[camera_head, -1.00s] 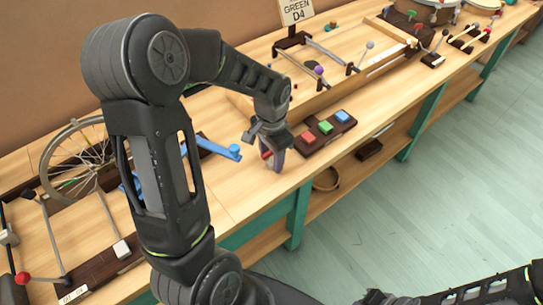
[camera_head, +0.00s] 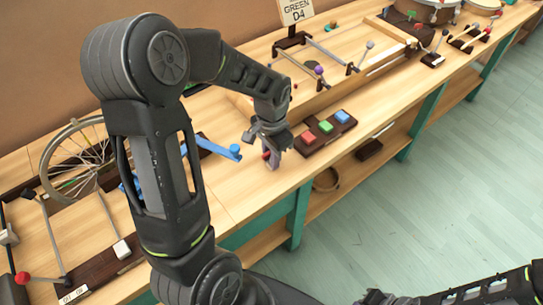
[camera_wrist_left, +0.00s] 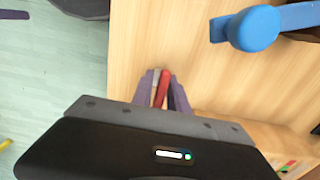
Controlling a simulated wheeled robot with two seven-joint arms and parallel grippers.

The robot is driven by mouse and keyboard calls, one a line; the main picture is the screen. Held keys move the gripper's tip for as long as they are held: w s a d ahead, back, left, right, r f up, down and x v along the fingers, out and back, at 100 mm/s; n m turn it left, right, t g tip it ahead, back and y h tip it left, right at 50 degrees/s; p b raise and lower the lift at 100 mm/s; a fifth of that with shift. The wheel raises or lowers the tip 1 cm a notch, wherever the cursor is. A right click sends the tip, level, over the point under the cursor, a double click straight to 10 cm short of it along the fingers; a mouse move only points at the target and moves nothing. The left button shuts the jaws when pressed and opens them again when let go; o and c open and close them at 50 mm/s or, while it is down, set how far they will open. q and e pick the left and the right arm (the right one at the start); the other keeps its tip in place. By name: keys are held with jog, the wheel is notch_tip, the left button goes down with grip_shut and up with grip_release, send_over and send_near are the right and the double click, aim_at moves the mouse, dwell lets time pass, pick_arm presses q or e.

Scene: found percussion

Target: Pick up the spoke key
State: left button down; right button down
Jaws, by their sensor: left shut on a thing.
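My left gripper (camera_head: 270,160) is low over the near edge of the wooden bench, left of the coloured blocks. Its fingers are shut on a slim red piece, which I take to be the spoke key (camera_wrist_left: 163,86). In the left wrist view the red piece lies between the two purple-grey fingers (camera_wrist_left: 161,78), beside a paler strip. In the head view only a small red bit of it shows at the fingers; the rest is hidden. I cannot tell whether it touches the bench.
A blue bar with a round end (camera_head: 233,152) is just left of the gripper; it also shows in the left wrist view (camera_wrist_left: 254,29). A dark block with red, green and blue pads (camera_head: 326,127) is to the right. A spoked wheel (camera_head: 77,160) stands at left.

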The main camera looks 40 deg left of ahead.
pick_arm(q)
jog(key=shift+r, duration=0.1)
notch_tip(320, 180, up, 10)
jog(key=shift+f, duration=0.1)
dwell(0.5)
dwell(0.4)
